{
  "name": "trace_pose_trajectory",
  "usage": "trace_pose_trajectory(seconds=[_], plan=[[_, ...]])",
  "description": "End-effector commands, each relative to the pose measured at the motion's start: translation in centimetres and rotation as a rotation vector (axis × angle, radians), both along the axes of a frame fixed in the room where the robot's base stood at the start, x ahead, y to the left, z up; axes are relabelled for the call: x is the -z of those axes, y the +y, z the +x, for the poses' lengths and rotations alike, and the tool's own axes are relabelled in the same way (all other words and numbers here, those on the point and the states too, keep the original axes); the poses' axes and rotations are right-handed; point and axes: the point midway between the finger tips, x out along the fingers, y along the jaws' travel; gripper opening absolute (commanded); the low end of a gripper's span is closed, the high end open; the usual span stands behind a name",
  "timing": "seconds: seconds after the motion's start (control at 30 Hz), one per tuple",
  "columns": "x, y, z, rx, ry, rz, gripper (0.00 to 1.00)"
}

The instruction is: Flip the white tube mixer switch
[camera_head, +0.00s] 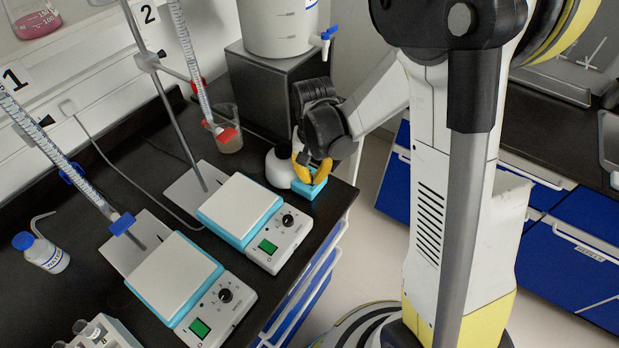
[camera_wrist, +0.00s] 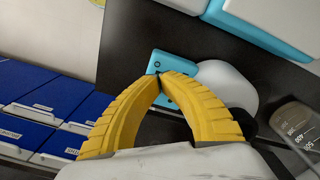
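The white tube mixer (camera_head: 280,168) stands near the right edge of the black bench, with a light-blue front part (camera_head: 310,184). In the wrist view its rounded white body (camera_wrist: 228,84) and blue front (camera_wrist: 170,62) lie just beyond my fingertips. My gripper (camera_head: 310,180) has yellow fingers, and it hangs over the blue front. In the wrist view my gripper (camera_wrist: 161,76) has its fingertips together at the blue part's near edge, with nothing visible held between them. The switch is not clearly seen; the fingertips may cover it. I cannot tell whether they touch the mixer.
Two hotplate stirrers (camera_head: 238,208) (camera_head: 172,280) with stands and burettes stand left of the mixer. A beaker (camera_head: 228,130) is behind it. A white container with a tap (camera_head: 280,25) sits on a grey box (camera_head: 270,90). Blue drawers (camera_head: 300,295) are below the bench edge.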

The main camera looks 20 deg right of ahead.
Motion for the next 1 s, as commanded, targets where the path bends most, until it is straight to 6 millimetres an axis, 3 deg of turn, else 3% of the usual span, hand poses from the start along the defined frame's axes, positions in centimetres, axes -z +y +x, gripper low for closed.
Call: trace_pose_trajectory(seconds=[0.27,1.0], plan=[[-0.1,0.0,0.0,0.000,0.000,0.000,0.00],[-6.5,0.0,0.0,0.000,0.000,0.000,0.00]])
